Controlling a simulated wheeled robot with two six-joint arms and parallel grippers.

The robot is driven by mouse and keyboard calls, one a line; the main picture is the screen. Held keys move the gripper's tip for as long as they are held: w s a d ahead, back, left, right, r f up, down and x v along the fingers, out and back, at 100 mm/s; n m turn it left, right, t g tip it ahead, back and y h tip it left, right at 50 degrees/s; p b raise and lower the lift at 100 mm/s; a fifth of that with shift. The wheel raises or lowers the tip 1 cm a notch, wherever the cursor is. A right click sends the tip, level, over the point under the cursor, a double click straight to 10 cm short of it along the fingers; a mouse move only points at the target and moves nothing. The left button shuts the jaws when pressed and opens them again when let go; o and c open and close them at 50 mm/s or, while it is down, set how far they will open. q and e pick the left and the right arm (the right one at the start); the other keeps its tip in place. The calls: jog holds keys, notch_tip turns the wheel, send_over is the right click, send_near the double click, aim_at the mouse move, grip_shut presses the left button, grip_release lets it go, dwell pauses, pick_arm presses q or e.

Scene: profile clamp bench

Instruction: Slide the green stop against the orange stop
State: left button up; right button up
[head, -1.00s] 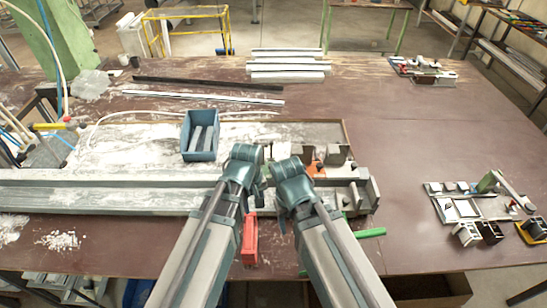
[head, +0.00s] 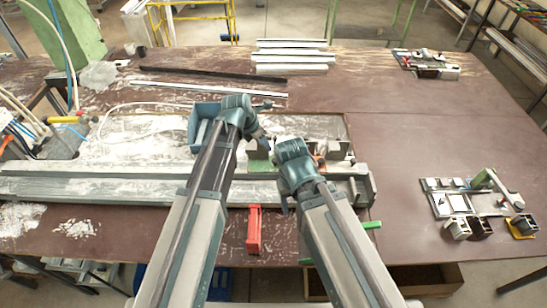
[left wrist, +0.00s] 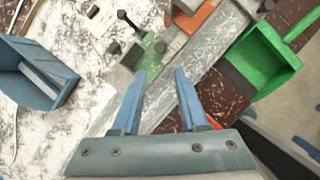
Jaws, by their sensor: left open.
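The green stop (head: 258,167) sits at the rail in the head view, just below my left gripper (head: 262,140). It also shows in the left wrist view (left wrist: 152,56), just beyond the fingertips. The orange stop (left wrist: 194,18) lies further up and right there, with a grey block between the two. In the head view the orange stop (head: 319,161) is partly hidden behind my right wrist. My left gripper (left wrist: 160,74) is open, with nothing between its blue fingers. My right gripper is mostly hidden by its own wrist, so its fingers cannot be made out.
A blue bin (head: 198,124) stands behind the left arm. A long grey rail (head: 110,188) runs along the bench front. A fixture (head: 470,203) stands at the right; the bench between is clear.

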aim_at(275, 160)
pick_arm(q)
jog(key=shift+f, duration=0.1)
jog(key=b+x, duration=1.2)
jog(key=x, duration=0.1)
jog(key=shift+w+d+f+b, duration=0.1)
jog(key=shift+d+f+b, duration=0.05)
jog(key=shift+f+b, duration=0.25)
jog(key=shift+r, duration=0.1)
grip_shut()
dwell(0.9)
